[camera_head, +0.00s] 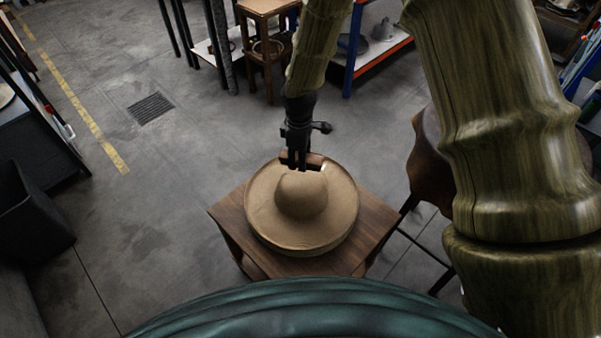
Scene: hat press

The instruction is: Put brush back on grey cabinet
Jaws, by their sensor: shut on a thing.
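My gripper (301,164) points down over the far part of the hat and is shut on a brown brush (316,161). The brush is small, with a reddish-brown body and a pale patch at its right end. It is at the far side of the hat's crown; I cannot tell whether it touches the hat. The tan wide-brimmed hat (302,200) lies on a small brown wooden table (372,222). I cannot clearly make out a grey cabinet; a dark grey box-like piece (35,217) stands at the left edge.
A wooden stool (266,8) and a blue-and-orange shelf (372,50) stand at the back. A dark brown seat (428,160) is right of the table, partly hidden by my arm. The floor (150,210) left of the table is clear.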

